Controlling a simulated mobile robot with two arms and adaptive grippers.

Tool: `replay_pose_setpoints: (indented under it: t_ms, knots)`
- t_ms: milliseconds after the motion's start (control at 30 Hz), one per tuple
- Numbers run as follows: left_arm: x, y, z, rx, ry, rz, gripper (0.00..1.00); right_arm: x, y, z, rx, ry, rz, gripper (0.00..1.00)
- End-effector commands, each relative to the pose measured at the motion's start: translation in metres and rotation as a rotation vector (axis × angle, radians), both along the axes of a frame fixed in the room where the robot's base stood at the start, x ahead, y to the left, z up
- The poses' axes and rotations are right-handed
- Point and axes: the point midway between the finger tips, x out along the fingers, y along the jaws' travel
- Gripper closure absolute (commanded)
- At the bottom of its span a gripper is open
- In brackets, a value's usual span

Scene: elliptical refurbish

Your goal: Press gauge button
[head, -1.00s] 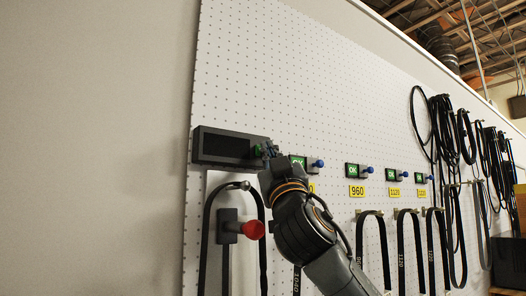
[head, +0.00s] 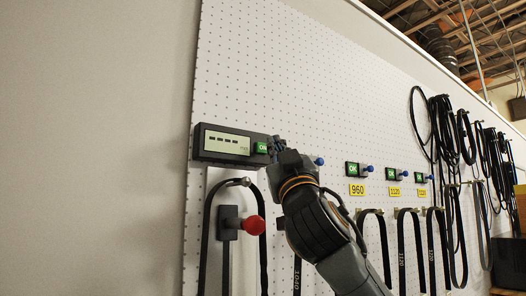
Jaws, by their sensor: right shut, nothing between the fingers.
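The gauge (head: 226,145) is a dark box mounted on the pegboard at the left. Its pale screen is lit and shows a row of dashes. A green button (head: 262,148) marked ON sits at the gauge's right end. My right gripper (head: 275,146) is shut and empty just to the right of the green button; I cannot tell whether it touches the gauge. My right arm comes up from the lower right. My left gripper is not in view.
Below the gauge, a red knob (head: 254,225) sticks out beside a hanging black belt (head: 207,232). Small OK displays (head: 352,169) with blue knobs and yellow number labels (head: 357,190) run to the right, above more belts. The pegboard (head: 290,60) above is bare.

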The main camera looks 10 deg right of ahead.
Motion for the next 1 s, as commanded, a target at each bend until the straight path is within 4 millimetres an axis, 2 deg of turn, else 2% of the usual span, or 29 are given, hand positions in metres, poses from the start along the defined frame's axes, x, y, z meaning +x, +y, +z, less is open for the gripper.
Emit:
replay_pose_setpoints:
  t_ms: [433, 1000]
  knots:
    - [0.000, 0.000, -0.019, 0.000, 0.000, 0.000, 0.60, -0.041, -0.015, -0.001, 0.000, -0.002, 0.000, 1.00]
    - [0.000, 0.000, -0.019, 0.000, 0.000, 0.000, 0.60, -0.044, -0.016, 0.000, -0.001, 0.000, 0.000, 1.00]
